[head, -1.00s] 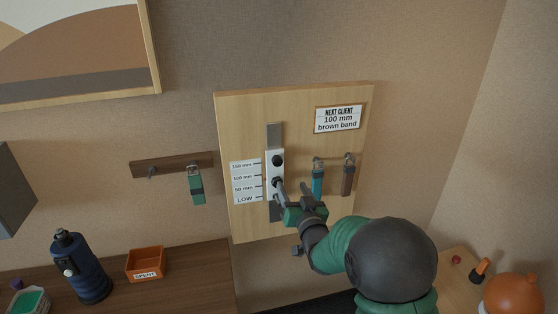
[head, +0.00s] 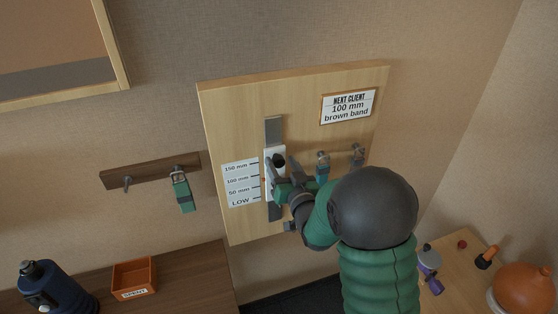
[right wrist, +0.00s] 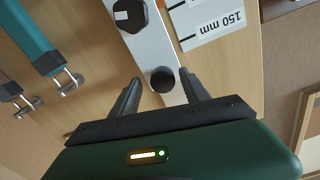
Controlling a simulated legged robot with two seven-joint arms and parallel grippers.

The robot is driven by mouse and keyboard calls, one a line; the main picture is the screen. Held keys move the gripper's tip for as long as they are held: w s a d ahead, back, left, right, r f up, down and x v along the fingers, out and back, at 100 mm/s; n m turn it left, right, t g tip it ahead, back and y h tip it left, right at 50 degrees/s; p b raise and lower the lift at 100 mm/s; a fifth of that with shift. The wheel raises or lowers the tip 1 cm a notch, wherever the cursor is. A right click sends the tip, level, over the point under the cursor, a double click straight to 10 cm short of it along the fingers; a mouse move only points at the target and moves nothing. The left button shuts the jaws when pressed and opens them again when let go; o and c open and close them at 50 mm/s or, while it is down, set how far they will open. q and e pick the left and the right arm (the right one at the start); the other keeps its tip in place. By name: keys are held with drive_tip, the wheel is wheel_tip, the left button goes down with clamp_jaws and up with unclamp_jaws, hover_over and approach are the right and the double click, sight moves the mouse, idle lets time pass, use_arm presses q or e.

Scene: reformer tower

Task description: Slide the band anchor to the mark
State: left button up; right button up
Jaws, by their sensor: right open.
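The white band anchor (head: 267,163) sits on a grey vertical rail (head: 274,130) on the wooden panel, beside scale labels (head: 239,168) reading 150 mm, 100 mm, 50 mm and LOW. In the right wrist view the anchor (right wrist: 151,47) carries a black hexagonal knob (right wrist: 130,15) and a round black knob (right wrist: 163,80). My right gripper (head: 281,166) is open in front of the anchor and hides its lower part. Its fingers (right wrist: 160,95) stand either side of the round knob; contact is unclear. My left gripper is out of view.
A teal band (head: 322,171) hangs right of the rail; a brown band (right wrist: 9,88) shows in the right wrist view. A card (head: 348,106) reads 100 mm brown band. A green band (head: 183,192) hangs left. An orange SPENT bin (head: 133,278) is lower left.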

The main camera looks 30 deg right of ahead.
drive_tip(key=shift+s+a+r, duration=0.15)
drive_tip(key=shift+s, duration=0.05)
drive_tip(key=shift+c, duration=0.5)
drive_tip(key=shift+a, duration=0.15)
drive_tip(key=shift+c, duration=1.2)
drive_tip(key=shift+w, duration=0.2)
drive_tip(key=c, duration=0.5)
clamp_jaws()
